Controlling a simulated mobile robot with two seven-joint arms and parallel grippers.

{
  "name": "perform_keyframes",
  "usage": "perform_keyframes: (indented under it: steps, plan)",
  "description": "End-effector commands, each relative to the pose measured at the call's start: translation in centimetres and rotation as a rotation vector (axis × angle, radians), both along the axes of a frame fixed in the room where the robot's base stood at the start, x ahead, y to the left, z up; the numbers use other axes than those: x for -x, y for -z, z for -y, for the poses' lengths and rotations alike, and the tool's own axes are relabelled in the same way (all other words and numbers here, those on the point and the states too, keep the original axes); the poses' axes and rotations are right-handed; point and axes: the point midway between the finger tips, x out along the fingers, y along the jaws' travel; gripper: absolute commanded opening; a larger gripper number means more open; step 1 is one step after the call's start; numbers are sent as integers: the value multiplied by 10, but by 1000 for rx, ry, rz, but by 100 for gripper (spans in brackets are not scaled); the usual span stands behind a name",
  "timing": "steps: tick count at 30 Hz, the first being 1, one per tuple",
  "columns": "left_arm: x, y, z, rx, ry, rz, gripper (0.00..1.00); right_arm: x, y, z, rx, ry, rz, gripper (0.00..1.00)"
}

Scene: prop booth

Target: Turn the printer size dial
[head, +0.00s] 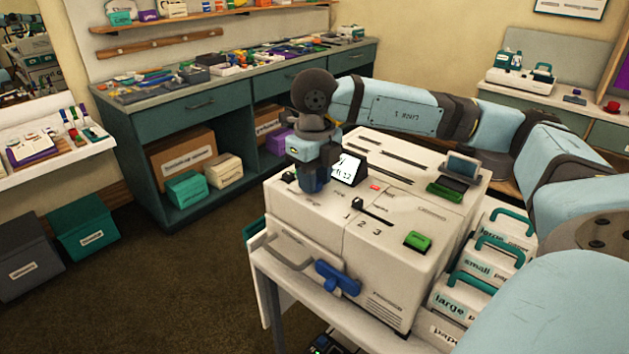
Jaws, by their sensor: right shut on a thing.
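The white printer (400,265) stands on a small white table. My right gripper (314,186) points down at the printer's top, near its back left corner beside the small tilted screen (348,169). Its fingers are shut on the size dial, which they hide almost wholly, so its setting cannot be read. A black lever (358,204) sits in a slot marked 1, 2, 3 on the top. Green buttons (418,241) and a blue front handle (338,278) also show on the printer. My left gripper is out of view.
Boxes with teal handles (470,270), labelled large and small, stand right of the printer. A long teal workbench (225,100) with loose items runs along the back wall. Teal and grey bins (85,230) stand at the left. The carpet between is clear.

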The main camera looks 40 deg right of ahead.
Motion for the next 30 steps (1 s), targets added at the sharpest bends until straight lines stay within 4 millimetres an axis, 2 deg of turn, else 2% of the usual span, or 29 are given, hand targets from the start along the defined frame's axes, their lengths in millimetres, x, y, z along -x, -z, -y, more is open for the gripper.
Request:
perform_keyframes:
  steps: [8, 22, 23, 25, 30]
  plan:
    - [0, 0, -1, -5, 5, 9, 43, 0, 0, 0, 1, -78, 1, 8]
    - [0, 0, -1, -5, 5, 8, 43, 0, -1, 0, 1, -90, 1, 8]
    - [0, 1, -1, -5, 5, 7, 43, 0, -1, 0, 1, -90, 1, 38]
    - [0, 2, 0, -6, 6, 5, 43, 0, -1, 0, 0, -90, 1, 54]
    - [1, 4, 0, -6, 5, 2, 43, 0, 0, 0, 0, -89, 1, 57]
